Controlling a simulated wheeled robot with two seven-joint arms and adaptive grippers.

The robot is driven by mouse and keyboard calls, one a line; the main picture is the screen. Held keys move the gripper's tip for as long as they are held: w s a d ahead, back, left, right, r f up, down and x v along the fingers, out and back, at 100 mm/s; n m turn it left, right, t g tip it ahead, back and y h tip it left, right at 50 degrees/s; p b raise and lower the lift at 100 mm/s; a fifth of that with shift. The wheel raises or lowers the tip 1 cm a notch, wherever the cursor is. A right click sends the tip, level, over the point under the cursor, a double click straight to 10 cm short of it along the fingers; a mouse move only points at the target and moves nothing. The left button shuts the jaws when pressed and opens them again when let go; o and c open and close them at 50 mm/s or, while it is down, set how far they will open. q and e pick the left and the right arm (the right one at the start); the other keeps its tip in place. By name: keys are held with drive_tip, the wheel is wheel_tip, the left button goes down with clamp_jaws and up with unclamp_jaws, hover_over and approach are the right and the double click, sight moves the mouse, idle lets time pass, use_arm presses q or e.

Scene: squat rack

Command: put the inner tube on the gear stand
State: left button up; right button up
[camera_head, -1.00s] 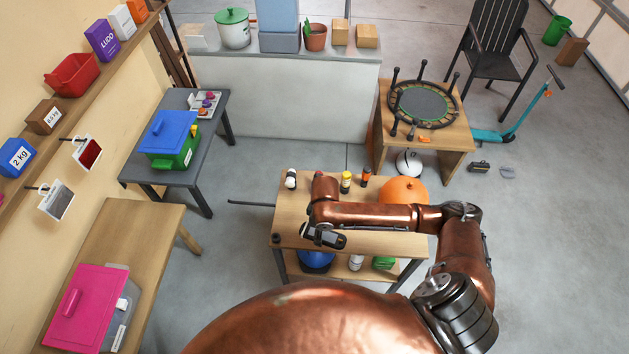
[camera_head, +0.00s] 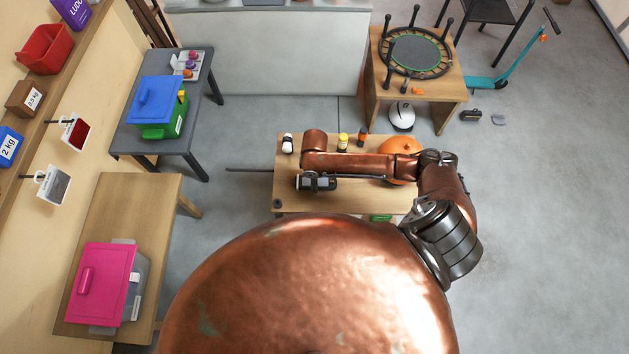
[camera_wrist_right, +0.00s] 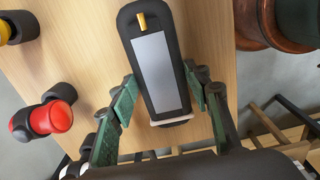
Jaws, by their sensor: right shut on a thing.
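The inner tube appears to be the black rounded bundle (camera_wrist_right: 158,72) with a grey panel, a yellow tip and a pale band in the right wrist view. My right gripper (camera_wrist_right: 161,88) is shut on it, with a green-padded finger at each side. In the head view my right gripper (camera_head: 317,183) is over the front left of the wooden table (camera_head: 365,202). I cannot make out the tube in that view. I cannot tell which furniture is the gear stand; a wooden stand (camera_head: 440,92) at the back right bears a small trampoline (camera_head: 418,53). My left gripper is out of view.
A white-and-black bottle (camera_head: 287,144), a yellow bottle (camera_head: 342,141), an orange bottle (camera_head: 363,136) and an orange ball (camera_head: 400,147) are on the table. A dark table (camera_head: 190,143) and a wooden table (camera_head: 150,204) stand left.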

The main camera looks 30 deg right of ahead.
drive_tip(key=shift+f, duration=0.85)
drive_tip(key=o, duration=1.3)
drive_tip(key=shift+f, duration=0.1)
wheel_tip(320, 180, up, 12)
